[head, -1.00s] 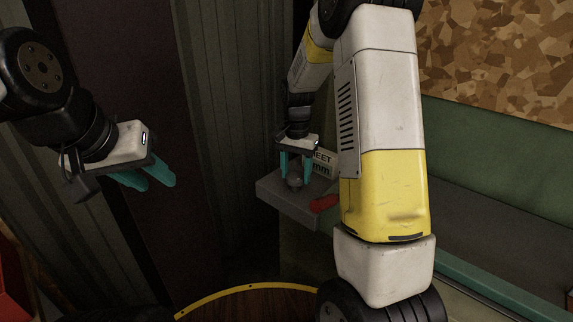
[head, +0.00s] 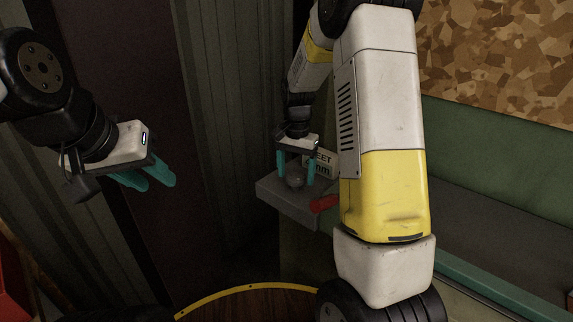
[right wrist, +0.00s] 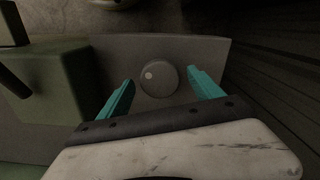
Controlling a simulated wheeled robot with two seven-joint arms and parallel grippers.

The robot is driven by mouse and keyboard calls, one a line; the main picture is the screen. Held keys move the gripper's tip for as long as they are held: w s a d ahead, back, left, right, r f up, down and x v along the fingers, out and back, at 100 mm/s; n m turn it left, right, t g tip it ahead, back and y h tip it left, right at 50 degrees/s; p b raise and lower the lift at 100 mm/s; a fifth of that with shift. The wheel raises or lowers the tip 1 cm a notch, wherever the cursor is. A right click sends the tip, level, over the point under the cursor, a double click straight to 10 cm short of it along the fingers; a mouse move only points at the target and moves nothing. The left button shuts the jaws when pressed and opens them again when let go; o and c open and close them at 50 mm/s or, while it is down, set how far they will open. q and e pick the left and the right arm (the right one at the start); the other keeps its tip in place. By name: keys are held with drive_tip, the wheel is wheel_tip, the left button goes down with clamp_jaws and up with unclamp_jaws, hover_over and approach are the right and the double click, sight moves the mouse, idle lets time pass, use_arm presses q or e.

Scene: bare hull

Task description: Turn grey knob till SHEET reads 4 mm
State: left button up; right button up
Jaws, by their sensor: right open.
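The grey knob (head: 296,177) stands on a grey shelf-like box (head: 275,196) in the head view. In the right wrist view the knob (right wrist: 158,79) is round with a pale dot on its upper left. My right gripper (head: 296,180) is open, its teal fingers on either side of the knob; in the wrist view gaps show between the fingers and the knob. The SHEET sign (head: 322,162) is behind, partly covered by my gripper and arm; only "EET" and "mm" show, and its number is hidden. My left gripper (head: 160,180) hangs at the left, away from the box; its fingers' gap is unclear.
A red part (head: 324,203) sits at the box's right front, partly behind my right arm. A ribbed dark wall (head: 225,110) rises behind and left of the box. A green padded bench (head: 490,150) lies at the right.

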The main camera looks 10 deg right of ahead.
sight(296, 176)
wheel_tip(296, 176, up, 8)
drive_tip(key=shift+f, duration=0.15)
idle(0.4)
drive_tip(key=shift+s+a+r+n+t+y, duration=0.35)
drive_tip(key=shift+s+r+n+t, duration=1.2)
drive_tip(key=shift+s, duration=2.5)
drive_tip(key=shift+s+a+r+n+t+y, duration=0.45)
drive_tip(key=shift+s+r+n, duration=0.65)
drive_tip(key=shift+s+r, duration=2)
drive_tip(key=shift+s+a+r+n+t+y, duration=0.3)
drive_tip(key=shift+s+r+n+t, duration=0.9)
drive_tip(key=shift+s, duration=3.75)
drive_tip(key=shift+f, duration=0.25)
